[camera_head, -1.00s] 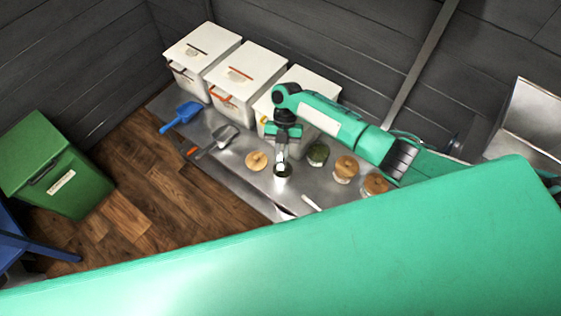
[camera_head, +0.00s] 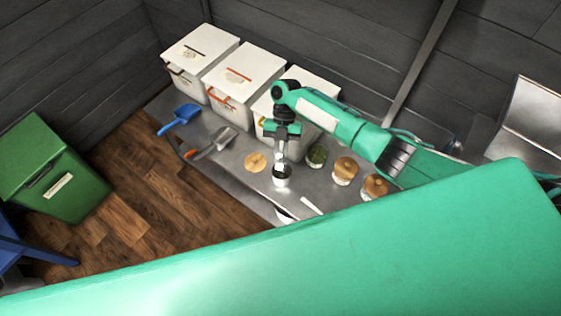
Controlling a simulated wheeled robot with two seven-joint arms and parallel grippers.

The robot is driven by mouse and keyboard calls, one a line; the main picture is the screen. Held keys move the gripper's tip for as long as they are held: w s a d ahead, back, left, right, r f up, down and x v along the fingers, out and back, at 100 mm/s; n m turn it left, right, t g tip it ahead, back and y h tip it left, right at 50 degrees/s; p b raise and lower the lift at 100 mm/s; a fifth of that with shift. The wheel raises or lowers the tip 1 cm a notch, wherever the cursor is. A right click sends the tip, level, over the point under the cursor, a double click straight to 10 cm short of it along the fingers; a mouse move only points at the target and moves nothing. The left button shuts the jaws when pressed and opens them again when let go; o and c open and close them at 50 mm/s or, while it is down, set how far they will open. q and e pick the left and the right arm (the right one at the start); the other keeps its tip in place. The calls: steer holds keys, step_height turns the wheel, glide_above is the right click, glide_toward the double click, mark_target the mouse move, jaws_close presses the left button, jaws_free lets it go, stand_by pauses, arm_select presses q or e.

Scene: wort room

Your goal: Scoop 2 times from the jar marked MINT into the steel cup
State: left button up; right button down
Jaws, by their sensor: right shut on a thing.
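My right gripper (camera_head: 281,153) is shut on a small, thin pale tool, which is hard to make out. It points down over a small pale round vessel (camera_head: 282,180) with dark contents, which looks like the steel cup. Whether the tool touches it, I cannot tell. Just right of it stands an open jar (camera_head: 317,156) filled with green leaf. Two jars with cork lids (camera_head: 344,168) (camera_head: 375,186) stand further right. A loose cork lid (camera_head: 255,162) lies left of the cup. No jar marking is readable, so I cannot tell which is MINT. My left gripper is not in view.
Three white lidded bins (camera_head: 240,80) line the back of the steel bench (camera_head: 232,165). A blue scoop (camera_head: 181,117) and a metal scoop (camera_head: 216,142) lie at its left. A white strip (camera_head: 311,206) lies in front. A green bin (camera_head: 52,175) stands on the floor.

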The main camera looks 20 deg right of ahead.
steer(key=t+p, duration=0.1)
steer(key=p, duration=0.1)
steer(key=r+t+h+p, duration=0.1)
steer(key=t, duration=0.1)
steer(key=t+h+p, duration=0.1)
steer(key=p, duration=0.1)
steer(key=shift+s+a+r+t+p, duration=0.1)
steer(key=shift+s+r+t+p, duration=0.2)
steer(key=shift+r+t, duration=0.1)
steer(key=shift+s+r+t+h+p, duration=0.15)
steer(key=shift+t+h+p, duration=0.25)
steer(key=shift+t+p, duration=0.4)
steer(key=t+p, duration=0.1)
steer(key=t+h+p, duration=0.1)
steer(key=t, duration=0.1)
steer(key=shift+s+a+r, duration=0.1)
steer(key=shift+a+r, duration=0.05)
steer(key=shift+r, duration=0.2)
steer(key=t+h+p, duration=0.1)
steer(key=t, duration=0.1)
steer(key=shift+r+t, duration=0.15)
steer(key=shift+t, duration=0.15)
